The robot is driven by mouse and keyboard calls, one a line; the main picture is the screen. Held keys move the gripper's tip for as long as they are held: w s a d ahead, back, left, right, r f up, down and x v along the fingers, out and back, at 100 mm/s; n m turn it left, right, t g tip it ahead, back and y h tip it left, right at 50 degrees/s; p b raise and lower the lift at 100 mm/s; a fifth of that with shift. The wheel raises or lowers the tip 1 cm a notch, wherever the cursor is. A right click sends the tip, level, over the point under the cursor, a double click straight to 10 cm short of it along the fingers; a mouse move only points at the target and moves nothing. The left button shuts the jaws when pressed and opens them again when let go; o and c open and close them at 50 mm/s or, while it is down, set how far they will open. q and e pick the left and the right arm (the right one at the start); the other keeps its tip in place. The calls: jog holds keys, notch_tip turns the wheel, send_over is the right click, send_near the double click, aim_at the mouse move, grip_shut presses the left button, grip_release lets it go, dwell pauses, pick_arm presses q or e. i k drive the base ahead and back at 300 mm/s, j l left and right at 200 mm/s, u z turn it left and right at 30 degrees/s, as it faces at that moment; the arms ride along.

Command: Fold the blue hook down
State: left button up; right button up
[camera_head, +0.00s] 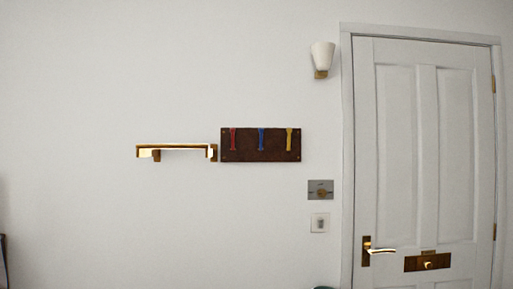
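The blue hook (262,139) is in the middle of a dark brown wooden board (280,157) mounted on the white wall. A red hook (233,139) is to its left and a yellow hook (289,139) to its right, on the same board. The hooks appear as narrow vertical strips on the upper part of the board. At this size I cannot tell how far the blue hook sticks out from the board. Neither of my grippers shows in the head view.
A brass rail (176,147) is on the wall just left of the board. A white door (425,150) with a brass handle (379,251) is at the right. A wall lamp (322,57) and two switch plates (320,190) are between. The wall around the board is otherwise bare.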

aim_at(261, 129)
jog(key=k, duration=0.2)
jog(key=k+u, duration=0.1)
jog(key=u, duration=0.35)
jog(key=k+u, duration=0.1)
jog(key=u, duration=0.3)
jog(key=k+j+u, duration=0.1)
jog(key=u, duration=0.35)
jog(key=k+u, duration=0.1)
jog(key=u, duration=0.3)
jog(key=l+u, duration=0.3)
jog(key=l, duration=3.75)
